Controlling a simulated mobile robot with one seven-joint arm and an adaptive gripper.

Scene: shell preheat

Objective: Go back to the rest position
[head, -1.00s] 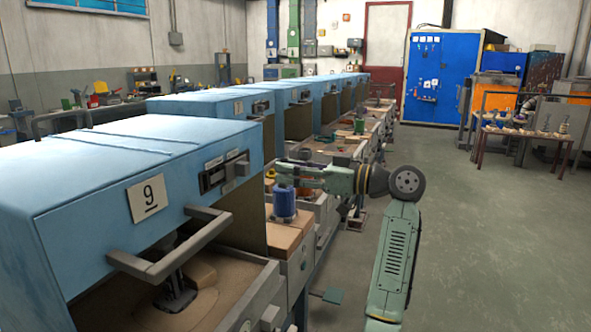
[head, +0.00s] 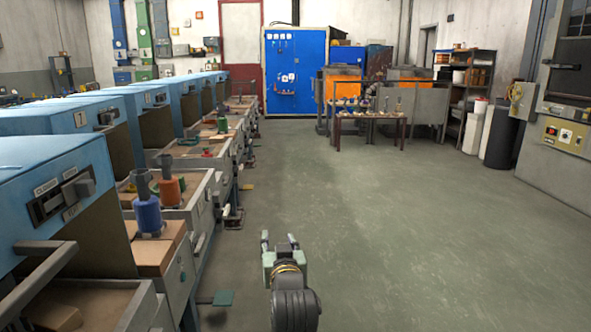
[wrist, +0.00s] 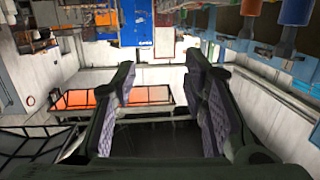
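My gripper (head: 279,243) is at the bottom centre of the head view, over the open floor right of the machine row. Its two fingers stand apart and point away from me. In the wrist view my gripper (wrist: 163,95) shows two fingers with patterned pads spread wide, with nothing between them. No object is held.
A row of blue-hooded machines (head: 45,167) runs along the left, with a grey handle (head: 45,270) sticking out. A blue piece (head: 148,214) and an orange piece (head: 170,190) stand there. A table (head: 366,122) and blue cabinet (head: 292,72) are far back. The floor (head: 420,230) is clear.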

